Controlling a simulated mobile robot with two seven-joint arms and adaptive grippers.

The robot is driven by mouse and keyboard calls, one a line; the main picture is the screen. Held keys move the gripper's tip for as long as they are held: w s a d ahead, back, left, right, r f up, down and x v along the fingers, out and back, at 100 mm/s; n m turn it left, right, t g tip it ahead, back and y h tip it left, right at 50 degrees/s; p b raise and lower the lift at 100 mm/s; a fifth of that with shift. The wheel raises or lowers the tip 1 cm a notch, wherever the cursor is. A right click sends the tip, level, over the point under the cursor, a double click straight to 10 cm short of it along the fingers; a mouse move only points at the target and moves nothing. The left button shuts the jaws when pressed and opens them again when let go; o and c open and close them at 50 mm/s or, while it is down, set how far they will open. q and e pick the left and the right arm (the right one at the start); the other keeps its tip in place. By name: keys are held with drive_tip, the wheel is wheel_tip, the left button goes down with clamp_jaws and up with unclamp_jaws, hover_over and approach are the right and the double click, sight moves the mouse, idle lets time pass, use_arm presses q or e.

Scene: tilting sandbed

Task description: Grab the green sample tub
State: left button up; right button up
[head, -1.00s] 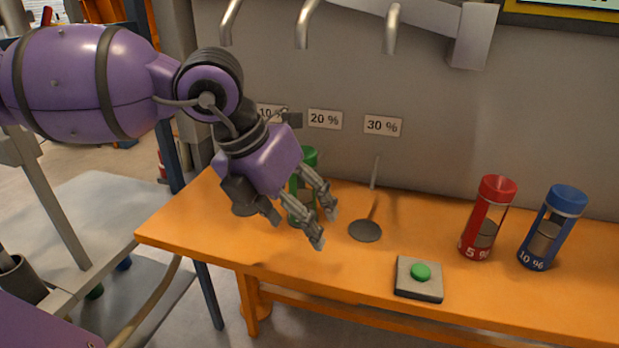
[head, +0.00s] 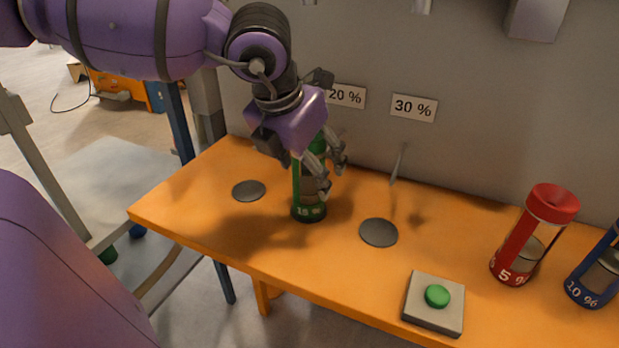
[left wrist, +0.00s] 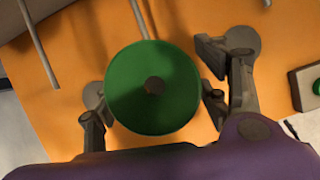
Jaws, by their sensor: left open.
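The green sample tub (head: 309,208) stands upright on the orange bench, under the 20 % label, with 15 % on its base. Its round green lid (left wrist: 153,87) fills the middle of the left wrist view. My left gripper (head: 329,178) comes down from the upper left and is open at the tub's upper part, hiding some of it. In the left wrist view its fingers (left wrist: 157,103) are on either side of the lid. I cannot tell whether they touch the tub. My right gripper is not in view.
On the orange bench (head: 190,205), dark discs lie left (head: 249,190) and right (head: 378,232) of the tub. A button box (head: 433,303) is near the front edge. A red tub (head: 533,235) and a blue tub (head: 601,270) stand at right. A grey wall (head: 480,60) rises behind.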

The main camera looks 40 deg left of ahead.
use_arm(q)
drive_tip(key=shift+w+f, duration=0.25)
drive_tip(key=shift+f, duration=0.25)
drive_tip(key=c, duration=1.4)
drive_tip(key=shift+r, duration=0.1)
drive_tip(key=shift+c, duration=0.4)
drive_tip(key=shift+r, duration=0.1)
